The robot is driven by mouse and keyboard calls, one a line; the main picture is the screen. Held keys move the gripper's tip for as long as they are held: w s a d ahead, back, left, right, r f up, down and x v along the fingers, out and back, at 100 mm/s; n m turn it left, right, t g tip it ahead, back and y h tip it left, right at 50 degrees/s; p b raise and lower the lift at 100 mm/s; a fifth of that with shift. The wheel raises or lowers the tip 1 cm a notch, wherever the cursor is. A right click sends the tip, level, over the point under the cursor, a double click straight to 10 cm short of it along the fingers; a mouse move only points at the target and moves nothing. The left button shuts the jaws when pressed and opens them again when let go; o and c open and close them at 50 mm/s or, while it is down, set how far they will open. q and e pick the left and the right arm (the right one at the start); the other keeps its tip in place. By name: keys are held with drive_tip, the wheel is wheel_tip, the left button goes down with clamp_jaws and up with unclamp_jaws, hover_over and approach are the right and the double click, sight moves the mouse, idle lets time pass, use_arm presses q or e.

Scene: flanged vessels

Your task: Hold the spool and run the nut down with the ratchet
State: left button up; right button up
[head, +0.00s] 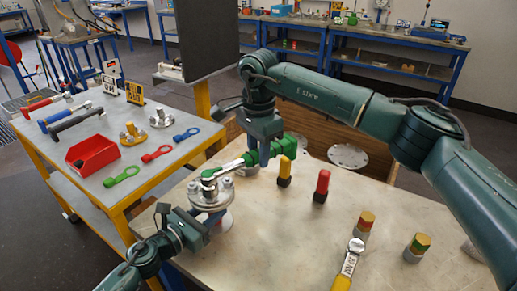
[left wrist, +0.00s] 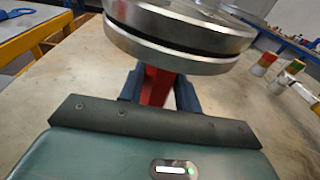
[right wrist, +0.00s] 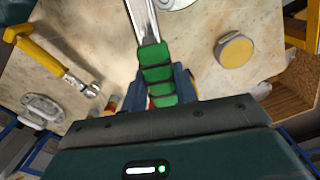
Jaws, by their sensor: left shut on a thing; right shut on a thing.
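The spool (head: 209,196) stands upright near the left edge of the work table, with bolts and nuts on its round metal flange. In the left wrist view its stacked flanges (left wrist: 185,40) fill the top. My left gripper (head: 207,222) reaches in from the lower left and is shut below the flanges, with a red part (left wrist: 158,86) between its fingers. My right gripper (head: 262,154) is shut on the green handle of the ratchet (head: 236,166). The ratchet head lies over the top of the flange; the nut under it is hidden. The green grip (right wrist: 157,72) also shows in the right wrist view.
A yellow-handled wrench (head: 349,262) lies at the table's front. A yellow piece (head: 285,171), a red piece (head: 321,186) and two banded cylinders stand to the right. A side table at left holds a red bin (head: 92,155) and tools. A wooden crate with round flanges is behind.

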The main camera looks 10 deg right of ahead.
drive_tip(key=shift+f, duration=0.95)
drive_tip(key=shift+s+d+m, duration=0.15)
drive_tip(key=shift+s+m, duration=0.15)
drive_tip(key=shift+s, duration=0.1)
drive_tip(key=s+a+m, duration=0.1)
drive_tip(key=s+m, duration=0.9)
drive_tip(key=s, duration=0.1)
drive_tip(key=r, duration=0.5)
drive_tip(key=shift+w, duration=0.3)
